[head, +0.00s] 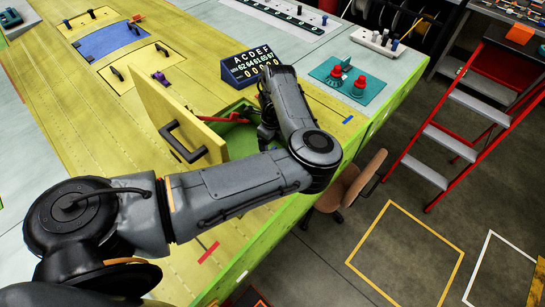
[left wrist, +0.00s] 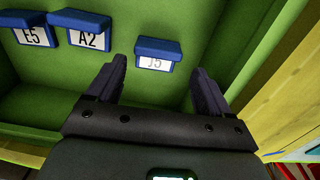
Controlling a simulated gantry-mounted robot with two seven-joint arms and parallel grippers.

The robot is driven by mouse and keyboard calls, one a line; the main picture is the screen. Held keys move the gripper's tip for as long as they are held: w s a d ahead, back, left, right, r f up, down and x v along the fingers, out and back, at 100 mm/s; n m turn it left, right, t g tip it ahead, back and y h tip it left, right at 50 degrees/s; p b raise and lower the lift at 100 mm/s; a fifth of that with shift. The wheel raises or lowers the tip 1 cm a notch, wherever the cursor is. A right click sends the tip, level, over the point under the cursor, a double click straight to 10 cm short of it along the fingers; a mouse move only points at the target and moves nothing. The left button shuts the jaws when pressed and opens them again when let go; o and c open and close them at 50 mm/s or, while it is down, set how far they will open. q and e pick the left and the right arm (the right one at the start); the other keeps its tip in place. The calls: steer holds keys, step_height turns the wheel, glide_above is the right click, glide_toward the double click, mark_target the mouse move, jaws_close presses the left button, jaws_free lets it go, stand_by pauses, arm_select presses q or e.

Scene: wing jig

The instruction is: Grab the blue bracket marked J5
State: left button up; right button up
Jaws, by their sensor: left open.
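The blue bracket marked J5 (left wrist: 157,47) is in the left wrist view, inside a green compartment, with its white label facing the camera. My left gripper (left wrist: 160,70) is open, its two dark fingers pointing toward J5, which shows just beyond and between the fingertips. The gripper does not appear to hold anything. Blue brackets marked A2 (left wrist: 85,22) and E5 (left wrist: 30,37) are to the left of J5 in the same compartment. In the head view my left arm reaches over the open compartment (head: 240,140), and its gripper is mostly hidden there. My right gripper is not seen.
A yellow hatch lid (head: 165,110) with a black handle stands open left of the compartment. A black letter-and-number board (head: 250,64) stands behind it. A teal plate with red knobs (head: 346,80) lies to the right. The compartment's green wall (left wrist: 245,40) is close to the right finger.

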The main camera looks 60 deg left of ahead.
arm_select(q)
steer(key=f, duration=0.2)
steer(key=f+p, duration=0.1)
steer(key=shift+s+f, duration=0.2)
steer(key=shift+f, duration=0.2)
steer(key=shift+f+p, duration=0.3)
steer(key=shift+f, duration=0.35)
steer(key=c, duration=0.7)
steer(key=shift+c, duration=0.2)
steer(key=shift+r, duration=0.2)
